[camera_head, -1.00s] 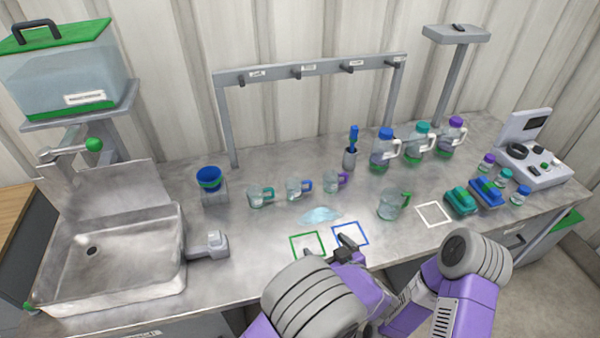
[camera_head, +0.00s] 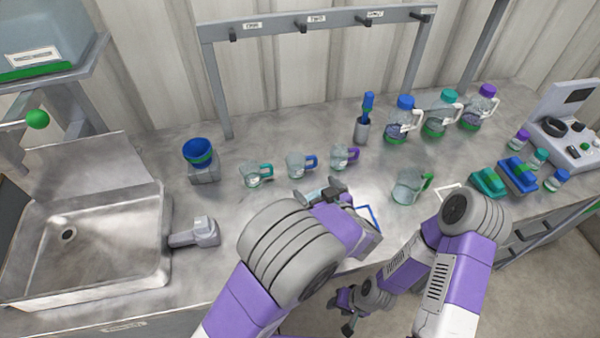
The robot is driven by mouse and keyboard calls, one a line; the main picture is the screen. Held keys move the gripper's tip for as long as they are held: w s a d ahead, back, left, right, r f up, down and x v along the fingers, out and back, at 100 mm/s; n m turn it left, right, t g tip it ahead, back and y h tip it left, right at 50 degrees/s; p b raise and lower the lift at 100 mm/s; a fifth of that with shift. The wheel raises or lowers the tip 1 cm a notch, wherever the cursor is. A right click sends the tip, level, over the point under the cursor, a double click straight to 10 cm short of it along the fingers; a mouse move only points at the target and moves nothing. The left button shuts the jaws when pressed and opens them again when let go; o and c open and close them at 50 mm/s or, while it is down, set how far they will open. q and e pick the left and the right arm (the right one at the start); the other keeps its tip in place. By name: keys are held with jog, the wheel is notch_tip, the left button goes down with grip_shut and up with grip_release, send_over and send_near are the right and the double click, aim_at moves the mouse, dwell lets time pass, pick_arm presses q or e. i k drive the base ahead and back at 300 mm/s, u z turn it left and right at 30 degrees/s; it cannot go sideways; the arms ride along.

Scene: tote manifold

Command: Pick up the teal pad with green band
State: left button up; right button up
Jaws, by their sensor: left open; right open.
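The teal pad (camera_head: 488,183) lies on the steel counter at the right, left of a blue pad (camera_head: 517,174). At this size I cannot clearly make out its green band. My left gripper (camera_head: 317,193) is open and empty over the middle of the counter, well to the left of the teal pad. My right gripper (camera_head: 345,311) is open and empty, low in front of the counter's front edge, below and left of the pad. The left forearm hides part of the counter.
A glass mug with a green handle (camera_head: 408,187) stands left of the pads. Small jars (camera_head: 558,180) and a grey device (camera_head: 568,135) stand to their right. Several bottles (camera_head: 440,115) stand behind. Small mugs (camera_head: 300,165) stand near my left gripper.

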aim_at(489, 182)
jog(key=k, duration=1.15)
jog(key=z, duration=0.05)
